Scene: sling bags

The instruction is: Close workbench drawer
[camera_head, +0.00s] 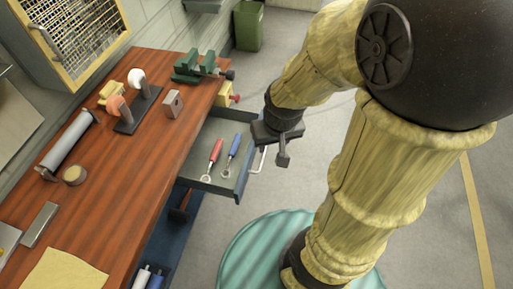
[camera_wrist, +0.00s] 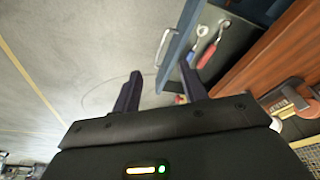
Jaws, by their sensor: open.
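The workbench drawer (camera_head: 212,175) is pulled out from under the workbench's right side in the head view. It is grey-blue with a light bar handle (camera_head: 258,160) on its front. A red-handled tool (camera_head: 214,152) and a blue-handled tool (camera_head: 233,148) lie inside. My gripper (camera_head: 283,158) is just right of the drawer front, near the handle; contact cannot be told from the head view. In the wrist view the gripper (camera_wrist: 160,88) is open with two dark fingers apart and nothing between them. The drawer (camera_wrist: 222,50) and its handle (camera_wrist: 164,46) show ahead of the fingers there.
The wooden workbench (camera_head: 150,165) carries a green vise (camera_head: 195,66), a grey roller (camera_head: 70,140) and several small items. Blue and white bottles (camera_head: 150,277) sit on a lower shelf. A green bin (camera_head: 249,25) stands at the back. The floor (camera_head: 300,190) right of the drawer is clear.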

